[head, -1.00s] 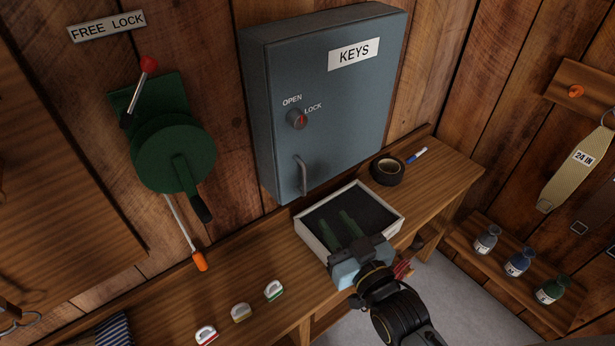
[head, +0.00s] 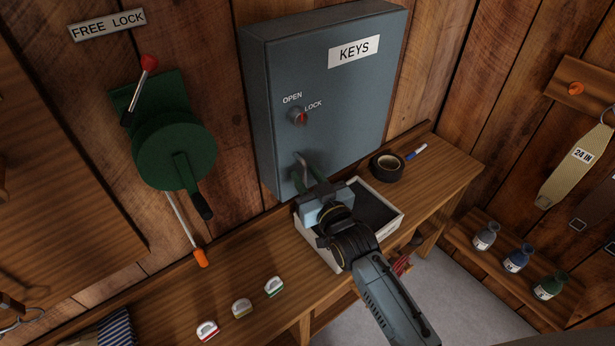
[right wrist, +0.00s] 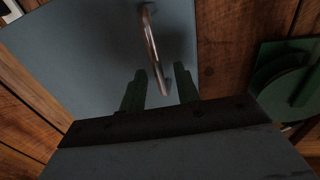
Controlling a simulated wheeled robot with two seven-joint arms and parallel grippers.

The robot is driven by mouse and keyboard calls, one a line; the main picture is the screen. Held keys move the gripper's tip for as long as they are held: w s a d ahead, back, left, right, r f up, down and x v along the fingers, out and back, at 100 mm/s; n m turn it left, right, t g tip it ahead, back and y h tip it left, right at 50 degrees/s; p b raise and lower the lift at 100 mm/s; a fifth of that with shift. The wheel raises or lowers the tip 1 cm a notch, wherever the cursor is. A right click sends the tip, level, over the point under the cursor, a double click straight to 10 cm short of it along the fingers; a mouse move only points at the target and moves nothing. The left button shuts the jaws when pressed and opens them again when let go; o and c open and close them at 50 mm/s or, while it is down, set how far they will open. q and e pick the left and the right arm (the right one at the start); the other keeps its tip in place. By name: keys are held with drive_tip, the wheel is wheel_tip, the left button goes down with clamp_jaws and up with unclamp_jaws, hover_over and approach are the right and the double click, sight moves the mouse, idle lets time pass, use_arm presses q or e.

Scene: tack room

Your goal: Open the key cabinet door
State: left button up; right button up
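The grey-blue key cabinet (head: 350,105) hangs on the plank wall with its door shut. A round knob (head: 298,116) with a red mark sits between the OPEN and LOCK labels; I cannot tell exactly which it points at. Below it is the bar handle (head: 302,162), partly hidden by my right gripper (head: 308,174). In the right wrist view the handle (right wrist: 152,45) runs down between the two separated green fingers (right wrist: 160,88), and neither finger is seen pressed on it. My right gripper is open. My left gripper is not in view.
An open white-rimmed tray (head: 394,222) stands on the wooden bench under the cabinet. A green crank box (head: 172,150) with a red-knobbed lever is on the wall at left.

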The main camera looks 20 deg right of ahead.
clamp_jaws()
drive_tip(key=shift+d, duration=0.1)
idle(0.4)
